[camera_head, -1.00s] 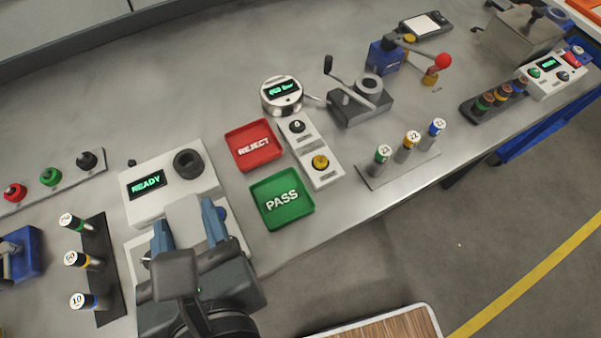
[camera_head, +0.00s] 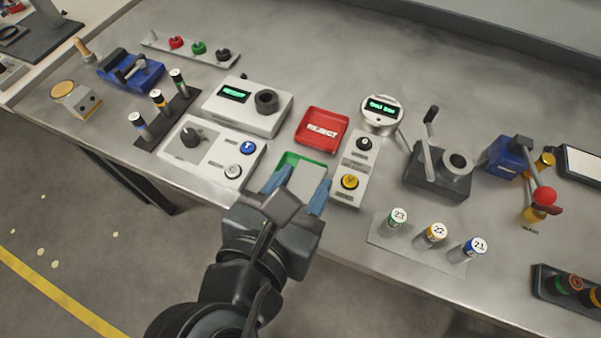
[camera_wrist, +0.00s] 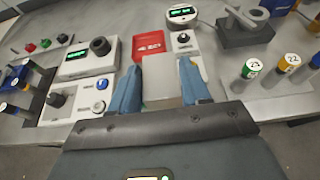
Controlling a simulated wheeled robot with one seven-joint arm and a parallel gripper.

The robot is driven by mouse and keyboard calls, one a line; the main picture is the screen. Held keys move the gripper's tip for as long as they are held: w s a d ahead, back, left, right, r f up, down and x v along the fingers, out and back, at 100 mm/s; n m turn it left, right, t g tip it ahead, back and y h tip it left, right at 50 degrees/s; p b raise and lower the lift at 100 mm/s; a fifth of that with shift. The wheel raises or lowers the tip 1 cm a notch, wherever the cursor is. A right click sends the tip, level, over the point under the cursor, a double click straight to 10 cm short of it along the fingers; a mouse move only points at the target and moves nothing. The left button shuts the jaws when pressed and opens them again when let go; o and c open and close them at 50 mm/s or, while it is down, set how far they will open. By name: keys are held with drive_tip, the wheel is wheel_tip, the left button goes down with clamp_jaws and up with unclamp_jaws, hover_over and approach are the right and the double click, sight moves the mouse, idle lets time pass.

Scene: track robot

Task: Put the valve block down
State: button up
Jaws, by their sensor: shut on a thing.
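My gripper (camera_head: 296,192) is over the front of the bench with its two blue fingers apart, shut on a plain grey block. The block, which I take to be the valve block (camera_wrist: 176,92), fills the space between the fingers in the wrist view. In the head view the held block (camera_head: 304,181) covers most of the green tray (camera_head: 291,159), of which mainly the far rim shows. I cannot tell whether the block touches the tray. The red REJECT tray (camera_head: 321,127) lies just behind it, empty.
A panel with a knob (camera_head: 215,152) and a display unit (camera_head: 246,106) are on the left. Numbered cylinders (camera_head: 435,234) stand front right. A beige block with a brass top (camera_head: 77,99) is at far left.

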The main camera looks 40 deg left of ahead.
drive_tip(key=w+a+f, duration=0.4)
drive_tip(key=w+a, duration=0.1)
drive_tip(key=shift+f, duration=0.15)
drive_tip(key=shift+a+f+b, duration=0.1)
drive_tip(key=shift+f+b, duration=0.3)
drive_tip(key=shift+f, duration=1.5)
drive_tip(key=o, duration=1.3)
drive_tip(key=shift+f, duration=0.2)
drive_tip(key=shift+r, duration=0.1)
drive_tip(key=shift+s+r, duration=0.1)
drive_tip(key=shift+s, duration=0.1)
drive_tip(key=v, duration=1.1)
drive_tip(key=shift+s+d+r, duration=0.1)
drive_tip(key=shift+s+d, duration=0.1)
drive_tip(key=shift+s, duration=0.2)
